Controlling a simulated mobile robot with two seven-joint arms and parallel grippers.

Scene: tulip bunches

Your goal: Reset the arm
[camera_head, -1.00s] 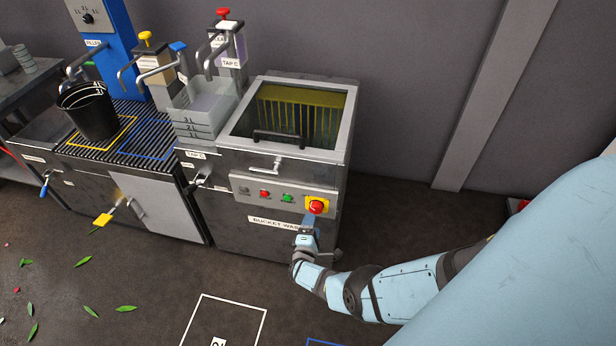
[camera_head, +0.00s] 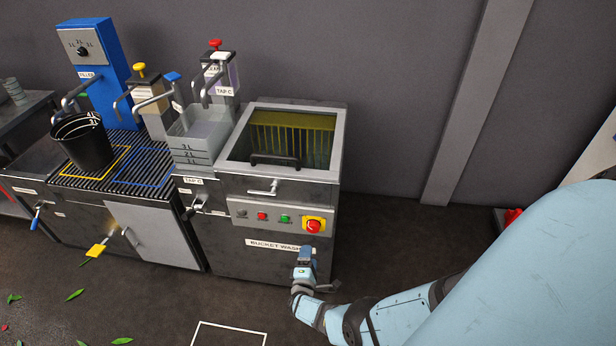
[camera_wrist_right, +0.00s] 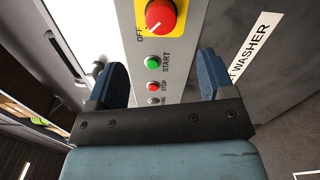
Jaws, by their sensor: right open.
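My right gripper (camera_head: 305,252) is in front of the bucket washer's front face, below its control panel (camera_head: 270,217). In the right wrist view, the right gripper's (camera_wrist_right: 160,78) two blue fingers stand apart with nothing between them. The panel behind the fingers shows the green start button (camera_wrist_right: 152,57), a smaller red stop button (camera_wrist_right: 153,86) and the large red off button (camera_wrist_right: 161,15) on a yellow plate. Whether the fingers touch the washer is hard to tell. My left gripper is not in view.
A black bucket (camera_head: 83,143) stands on the slatted drain bench, within yellow marking. A grey measuring container (camera_head: 200,135) stands under the taps. The blue filler (camera_head: 93,62) is at the back left. Leaves (camera_head: 75,295) lie on the floor.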

